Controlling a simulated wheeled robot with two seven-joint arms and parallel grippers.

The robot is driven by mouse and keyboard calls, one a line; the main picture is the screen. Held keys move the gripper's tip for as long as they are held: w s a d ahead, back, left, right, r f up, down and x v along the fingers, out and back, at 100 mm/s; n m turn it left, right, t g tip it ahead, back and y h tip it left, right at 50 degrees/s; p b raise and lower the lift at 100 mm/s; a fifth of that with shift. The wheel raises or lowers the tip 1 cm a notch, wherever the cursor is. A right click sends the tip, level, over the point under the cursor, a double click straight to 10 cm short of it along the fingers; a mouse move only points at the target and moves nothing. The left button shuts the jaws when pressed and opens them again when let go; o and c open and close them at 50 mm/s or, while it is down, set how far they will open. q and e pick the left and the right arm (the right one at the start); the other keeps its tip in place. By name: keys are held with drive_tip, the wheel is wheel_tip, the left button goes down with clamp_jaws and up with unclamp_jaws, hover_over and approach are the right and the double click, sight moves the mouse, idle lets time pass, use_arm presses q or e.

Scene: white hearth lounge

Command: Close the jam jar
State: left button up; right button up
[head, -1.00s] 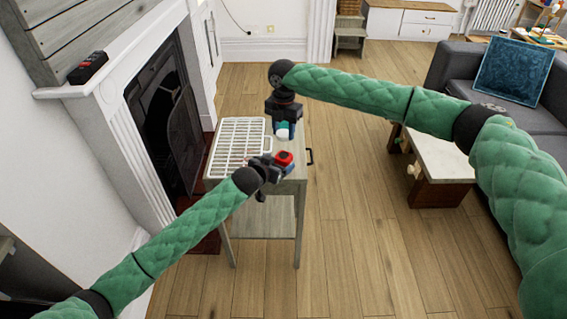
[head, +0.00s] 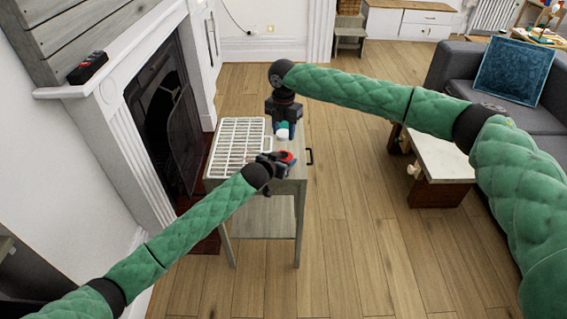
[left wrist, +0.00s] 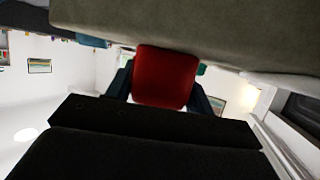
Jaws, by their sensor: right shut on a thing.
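A red, blocky piece (head: 287,156) is at my left gripper (head: 282,159), over the front right part of the small table; I cannot tell whether it is the jam jar or its lid. In the left wrist view the red piece (left wrist: 166,78) fills the space between the two dark blue fingers, which appear to touch it on both sides. My right gripper (head: 283,124) points down behind it and is shut on a small white and green thing (head: 282,134) at the tabletop. Its fingers partly hide that thing.
A white rack (head: 236,140) lies on the left of the small grey table (head: 262,189). The fireplace (head: 170,115) stands close on the left. A low bench (head: 440,160) and a sofa (head: 450,75) are at the right. The wooden floor between is clear.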

use_arm(q)
drive_tip(key=c, duration=0.3)
drive_tip(key=shift+c, duration=0.2)
use_arm(e)
hover_over(283, 155)
drive_tip(key=shift+s+d+f, duration=0.1)
drive_tip(key=shift+f, duration=2.35)
drive_tip(key=shift+f, duration=0.15)
drive_tip(key=shift+f, duration=0.7)
drive_tip(key=shift+f, duration=0.6)
use_arm(q)
clamp_jaws()
use_arm(e)
drive_tip(key=m, duration=0.4)
drive_tip(key=shift+m, duration=0.4)
drive_tip(key=m, duration=0.5)
